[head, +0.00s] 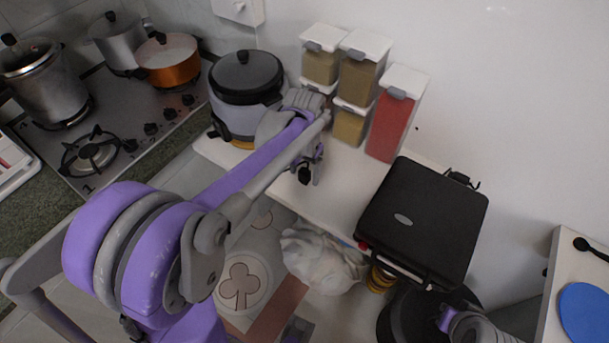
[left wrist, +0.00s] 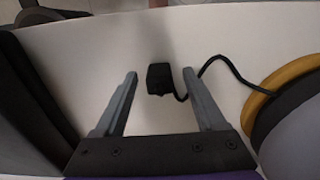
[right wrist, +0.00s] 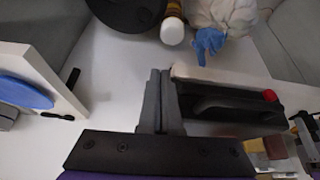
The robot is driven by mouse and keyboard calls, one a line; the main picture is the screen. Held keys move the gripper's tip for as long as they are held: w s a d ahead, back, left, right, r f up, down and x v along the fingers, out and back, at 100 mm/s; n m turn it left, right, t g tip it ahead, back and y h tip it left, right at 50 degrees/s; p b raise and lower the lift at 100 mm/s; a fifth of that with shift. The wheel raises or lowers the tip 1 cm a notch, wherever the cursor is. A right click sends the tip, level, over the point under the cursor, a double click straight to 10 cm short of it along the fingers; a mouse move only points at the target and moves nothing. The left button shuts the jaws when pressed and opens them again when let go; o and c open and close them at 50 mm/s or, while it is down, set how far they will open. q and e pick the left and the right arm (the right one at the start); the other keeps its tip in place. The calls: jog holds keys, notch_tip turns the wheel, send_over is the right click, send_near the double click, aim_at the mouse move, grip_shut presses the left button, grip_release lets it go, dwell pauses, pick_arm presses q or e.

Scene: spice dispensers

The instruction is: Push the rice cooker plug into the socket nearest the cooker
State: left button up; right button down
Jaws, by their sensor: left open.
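The rice cooker (head: 246,82), grey with a black lid, stands at the back left of the white counter. Its black plug (left wrist: 159,78) shows in the left wrist view, with a cord curving right to the cooker's base (left wrist: 292,118). My left gripper (left wrist: 160,75) is open. Its fingertips lie on either side of the plug in that view, with gaps on both sides. In the head view my left gripper (head: 311,172) is over the counter, right of the cooker. A white wall socket plate (head: 238,10) is above the cooker. My right gripper (right wrist: 161,74) is shut and empty.
Lidded spice dispensers (head: 356,70) stand along the wall behind my left gripper. A black sandwich press (head: 424,220) is right of it. A stove with pots (head: 170,60) is at the left. A crumpled white bag (head: 322,258) lies below the counter edge.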

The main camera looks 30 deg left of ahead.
pick_arm(q)
jog(key=shift+f, duration=0.1)
grip_shut()
dwell(0.3)
